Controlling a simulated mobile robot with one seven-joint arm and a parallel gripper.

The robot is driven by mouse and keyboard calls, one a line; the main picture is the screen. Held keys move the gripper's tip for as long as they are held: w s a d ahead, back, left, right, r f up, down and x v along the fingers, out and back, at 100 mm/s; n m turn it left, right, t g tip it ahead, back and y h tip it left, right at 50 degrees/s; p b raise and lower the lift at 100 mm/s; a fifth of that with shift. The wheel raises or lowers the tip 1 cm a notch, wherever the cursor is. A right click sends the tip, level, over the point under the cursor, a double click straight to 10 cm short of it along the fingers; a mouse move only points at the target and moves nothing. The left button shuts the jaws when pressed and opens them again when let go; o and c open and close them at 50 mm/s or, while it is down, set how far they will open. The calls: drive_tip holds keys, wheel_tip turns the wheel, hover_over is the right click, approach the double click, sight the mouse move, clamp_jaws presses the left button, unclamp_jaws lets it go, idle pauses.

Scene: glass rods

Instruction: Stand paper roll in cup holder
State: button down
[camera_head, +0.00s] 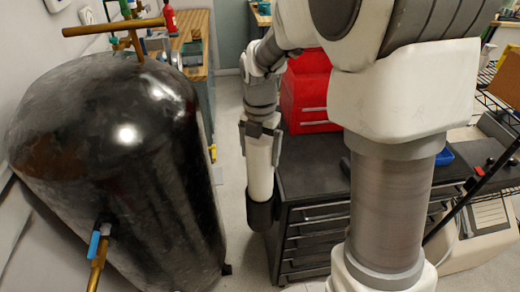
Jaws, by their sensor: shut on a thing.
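The white paper roll (260,178) hangs upright, with a very slight tilt, in the middle of the head view. My gripper (261,131) is shut on its upper end from above. The black cup holder (261,215) is a short dark cylinder at the left side of the dark tool cabinet (315,160). The roll's lower end meets the holder's mouth and appears to be inside its rim. The bottom of the roll is hidden, so I cannot tell how deep it sits or whether it touches the holder's floor.
A large black tank (110,160) with a brass valve and blue handle fills the left side. A narrow strip of floor (232,170) is free between tank and cabinet. A red toolbox (306,92) stands on the cabinet. My own arm hides much of the right.

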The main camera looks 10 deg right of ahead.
drive_tip(key=shift+f+b, duration=3.1)
drive_tip(key=shift+f, duration=1.45)
unclamp_jaws()
wheel_tip(320, 180, up, 18)
drive_tip(key=shift+f+p, duration=0.25)
drive_tip(key=shift+p, duration=0.9)
drive_tip(key=shift+s, duration=0.1)
